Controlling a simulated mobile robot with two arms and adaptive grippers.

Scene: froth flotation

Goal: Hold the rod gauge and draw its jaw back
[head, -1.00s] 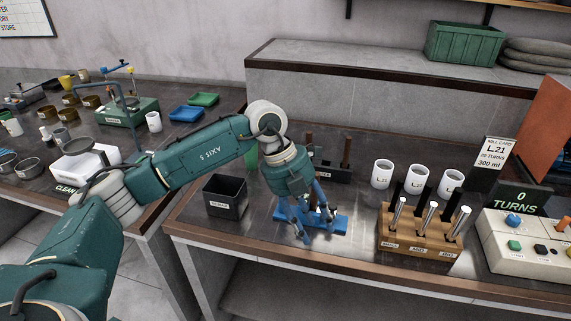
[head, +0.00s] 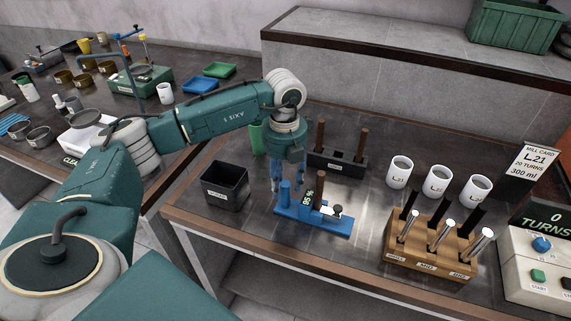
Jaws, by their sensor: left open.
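The blue rod gauge (head: 312,221) lies on the bench. It has a blue upright post at its left end, a small dark display with green-white digits, a brown rod standing beside the display, and a light and dark knob piece (head: 337,211) toward its right end. My left gripper (head: 286,186) points down just behind the gauge's left end, with its blue fingers apart. It appears empty, and I cannot tell whether a finger touches the post. My right gripper is not in view.
A black bin (head: 224,187) stands left of the gauge. A dark rack (head: 335,166) with brown rods is behind it. A wooden block (head: 432,252) with metal-topped tools and several white cups (head: 436,183) stand to the right. Bare bench lies in front of the gauge.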

